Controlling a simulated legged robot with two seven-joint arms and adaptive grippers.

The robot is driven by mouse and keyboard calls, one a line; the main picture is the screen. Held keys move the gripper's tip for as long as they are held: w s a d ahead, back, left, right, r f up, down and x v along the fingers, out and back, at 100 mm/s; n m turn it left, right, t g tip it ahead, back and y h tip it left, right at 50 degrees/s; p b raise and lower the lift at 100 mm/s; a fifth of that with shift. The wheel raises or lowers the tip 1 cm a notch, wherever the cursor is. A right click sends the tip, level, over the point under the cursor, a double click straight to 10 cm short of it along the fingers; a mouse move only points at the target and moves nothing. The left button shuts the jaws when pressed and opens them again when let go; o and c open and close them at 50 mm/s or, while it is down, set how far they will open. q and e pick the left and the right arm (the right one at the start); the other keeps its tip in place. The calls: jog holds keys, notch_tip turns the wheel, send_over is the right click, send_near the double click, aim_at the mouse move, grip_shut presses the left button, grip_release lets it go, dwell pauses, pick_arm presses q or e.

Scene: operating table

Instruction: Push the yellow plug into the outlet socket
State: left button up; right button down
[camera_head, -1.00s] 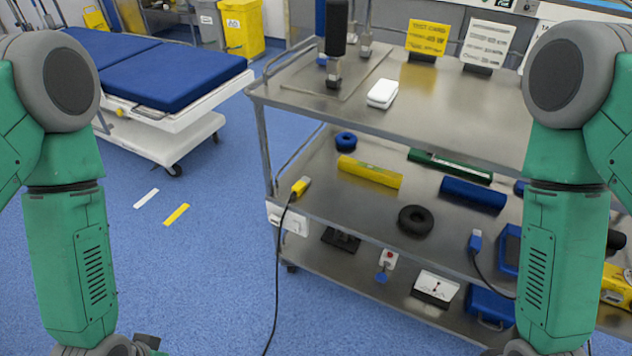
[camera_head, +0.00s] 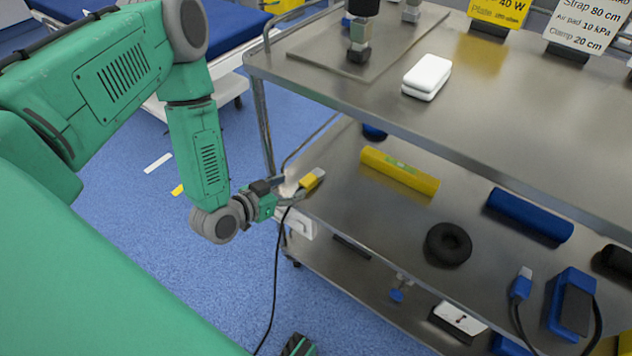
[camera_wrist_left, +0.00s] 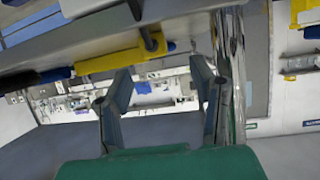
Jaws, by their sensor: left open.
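The yellow plug (camera_head: 312,180) lies at the left edge of the cart's middle shelf, with a black cable hanging to the floor. The white outlet socket (camera_head: 301,224) is on the cart's left side, just below that shelf edge and partly hidden. My left gripper (camera_head: 288,189) is open, right beside the plug's left end; I cannot tell whether they touch. In the left wrist view my two fingers (camera_wrist_left: 165,80) stand apart with nothing visible between them. A yellow object (camera_wrist_left: 112,59) shows above them there; I cannot tell if it is the plug.
A blue bed (camera_head: 238,25) stands behind.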

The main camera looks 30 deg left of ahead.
aim_at(304, 182)
pick_arm(q)
jog(key=x, duration=0.2)
jog(key=shift+w+d+f, duration=0.1)
jog(key=shift+w+f, duration=0.1)
jog(key=shift+w+f+b, duration=0.2)
jog(key=shift+w+b, duration=0.3)
jog(key=b+x, duration=0.1)
jog(key=x, duration=0.2)
jog(key=shift+w+d+f+b, duration=0.1)
jog(key=shift+w+d+b, duration=0.1)
jog(key=shift+b, duration=0.15)
jog(key=shift+w+f, duration=0.1)
jog(key=shift+w, duration=0.2)
jog(key=shift+w+d, duration=0.15)
jog(key=shift+d, duration=0.1)
jog(key=shift+a, duration=0.1)
grip_shut()
